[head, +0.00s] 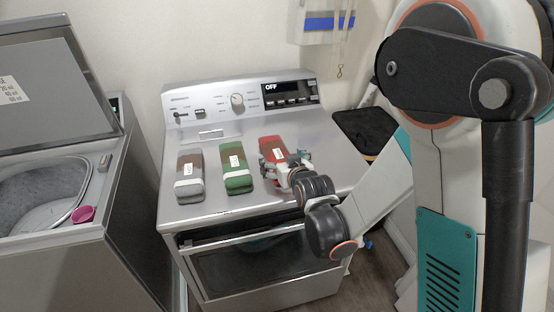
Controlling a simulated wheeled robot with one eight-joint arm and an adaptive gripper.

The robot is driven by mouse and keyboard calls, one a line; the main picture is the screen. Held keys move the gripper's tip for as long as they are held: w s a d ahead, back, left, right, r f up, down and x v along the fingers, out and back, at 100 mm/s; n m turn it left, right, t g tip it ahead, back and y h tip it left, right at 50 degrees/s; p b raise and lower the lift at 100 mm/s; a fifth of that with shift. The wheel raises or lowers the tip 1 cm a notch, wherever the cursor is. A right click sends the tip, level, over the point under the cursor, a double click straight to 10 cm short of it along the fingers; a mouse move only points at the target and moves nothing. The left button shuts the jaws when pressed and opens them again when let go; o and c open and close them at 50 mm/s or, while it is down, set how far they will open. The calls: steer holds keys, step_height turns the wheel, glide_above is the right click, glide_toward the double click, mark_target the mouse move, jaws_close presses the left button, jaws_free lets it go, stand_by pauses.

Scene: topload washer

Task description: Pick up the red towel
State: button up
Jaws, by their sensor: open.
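The red towel (275,148) lies folded on the right part of the dryer's flat top (216,212), with a small white label on it. My gripper (284,162) is over the near half of the red towel, with its fingers spread to either side. The gripper hides the towel's near end. I cannot tell whether the fingers touch the towel.
A green towel (236,160) and a brown-and-grey towel (190,168) lie to the left of the red one. The control panel (240,97) rises behind them. An open top-load washer (50,195) with a pink cup (83,214) stands at left. A dark bin (365,130) is at right.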

mark_target(277, 151)
steer(key=x, duration=0.3)
steer(key=b+x, duration=0.1)
steer(key=shift+w+r, duration=0.25)
steer(key=shift+w, duration=0.15)
steer(key=shift+d, duration=0.1)
steer(key=c, duration=1.2)
steer(key=shift+r, duration=0.1)
